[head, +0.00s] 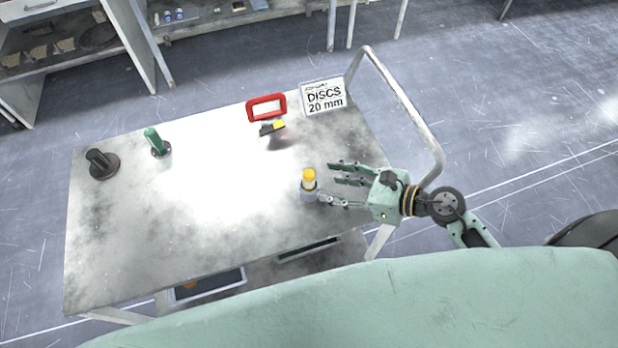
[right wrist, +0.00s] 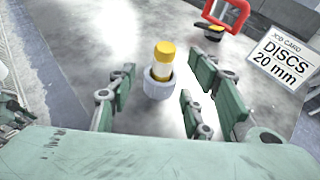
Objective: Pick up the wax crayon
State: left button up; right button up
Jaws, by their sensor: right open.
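A yellow, crayon-like stick (head: 309,175) stands upright in a small grey holder (head: 309,194) on the metal table. In the right wrist view the yellow stick (right wrist: 163,58) has a pale band and sits in the grey holder (right wrist: 158,85), between the spread fingers. My right gripper (head: 327,182) is open and empty, reaching in from the right. Its fingertips are close beside the stick and holder; I cannot tell whether any of them touches. My left gripper is not in view.
On the table (head: 110,240) stand a red frame (head: 267,107), a black-and-yellow item (head: 272,128), a card reading "DISCS 20 mm" (head: 324,97), a green-handled tool (head: 155,142) and a black knob-like piece (head: 102,163). A metal rail (head: 410,110) rises at the right end. The table's middle is clear.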

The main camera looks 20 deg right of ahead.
aim_at(309, 182)
jog(key=x, duration=0.1)
jog(key=p+x, duration=0.1)
jog(key=x, duration=0.1)
jog(key=p+x, duration=0.1)
jog(key=shift+w+a+r, duration=0.1)
jog(key=shift+w, duration=0.4)
jog(key=shift+w+a+f, duration=0.2)
jog(key=shift+a+f, duration=0.05)
grip_shut()
